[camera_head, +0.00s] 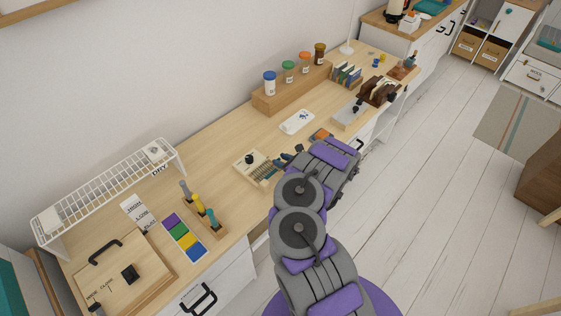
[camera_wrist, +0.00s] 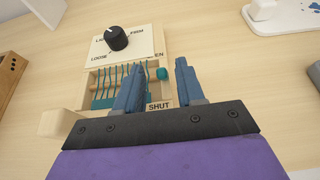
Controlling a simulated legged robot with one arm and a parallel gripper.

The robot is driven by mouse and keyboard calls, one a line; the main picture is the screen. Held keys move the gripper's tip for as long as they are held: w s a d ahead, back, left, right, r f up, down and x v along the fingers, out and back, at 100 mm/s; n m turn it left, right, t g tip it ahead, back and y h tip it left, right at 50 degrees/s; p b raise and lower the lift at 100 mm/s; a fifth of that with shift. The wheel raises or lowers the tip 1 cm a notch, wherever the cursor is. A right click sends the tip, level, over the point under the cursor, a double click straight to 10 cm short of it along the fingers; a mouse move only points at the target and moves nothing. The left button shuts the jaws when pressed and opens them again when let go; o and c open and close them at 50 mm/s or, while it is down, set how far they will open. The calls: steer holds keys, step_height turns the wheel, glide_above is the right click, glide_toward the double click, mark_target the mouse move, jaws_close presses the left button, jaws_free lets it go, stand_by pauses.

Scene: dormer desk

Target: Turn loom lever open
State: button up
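The loom (camera_wrist: 97,76) is a small pale wooden frame with teal threads over a wooden rod, below a panel with a black dial (camera_wrist: 116,38) marked LOOSE. A teal round knob (camera_wrist: 162,73), which looks like the lever's end, sits at the frame's right side, between a partly hidden label ending in "EN" and a SHUT label (camera_wrist: 159,105). My gripper (camera_wrist: 157,75) is open, its blue fingers apart, with the knob appearing between them, nearer the right finger. Contact cannot be told. In the head view the loom (camera_head: 246,170) lies beside my gripper (camera_head: 289,158).
A wooden holder with upright tools (camera_head: 205,218) and a colour card (camera_head: 184,238) stand left of the loom. A white card-like item (camera_head: 297,121) and a wooden block with capped jars (camera_head: 290,91) are behind. The desk between has bare room.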

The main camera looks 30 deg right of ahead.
steer(key=shift+w+a+f, duration=0.1)
steer(key=shift+w+f, duration=0.1)
steer(key=shift+w, duration=0.15)
steer(key=shift+d, duration=0.2)
steer(key=shift+a, duration=0.15)
jaws_close()
